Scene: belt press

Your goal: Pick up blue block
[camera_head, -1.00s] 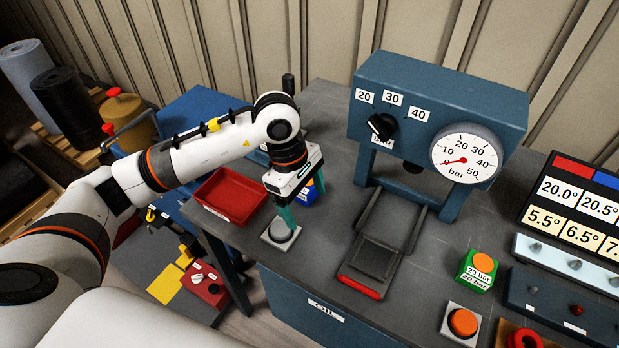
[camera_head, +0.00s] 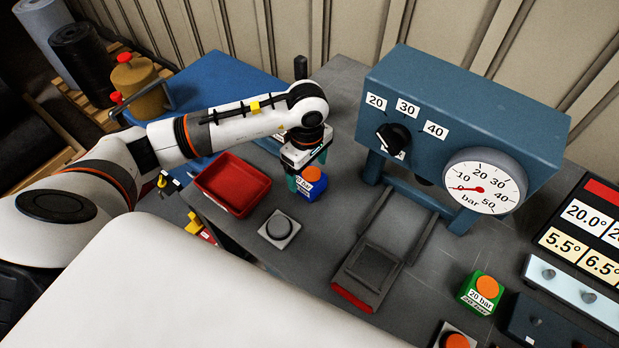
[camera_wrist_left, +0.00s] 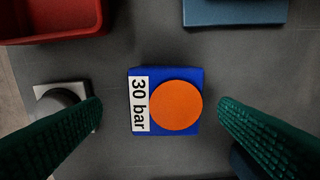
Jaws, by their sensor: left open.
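The blue block (camera_head: 312,190) has an orange round top and a white label; it sits on the grey table under my left gripper (camera_head: 306,178). In the left wrist view the blue block (camera_wrist_left: 166,101) reads "30 bar". It lies between the two green fingers of my left gripper (camera_wrist_left: 160,122), with a gap on each side. The gripper is open and points down, and its fingers do not touch the block. My right gripper is not seen.
A red tray (camera_head: 232,184) and a grey button on a pale plate (camera_head: 279,229) are left of the block. The blue press (camera_head: 460,118) with knob and gauge stands to the right. A green "20 bar" block (camera_head: 482,293) is at the front right.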

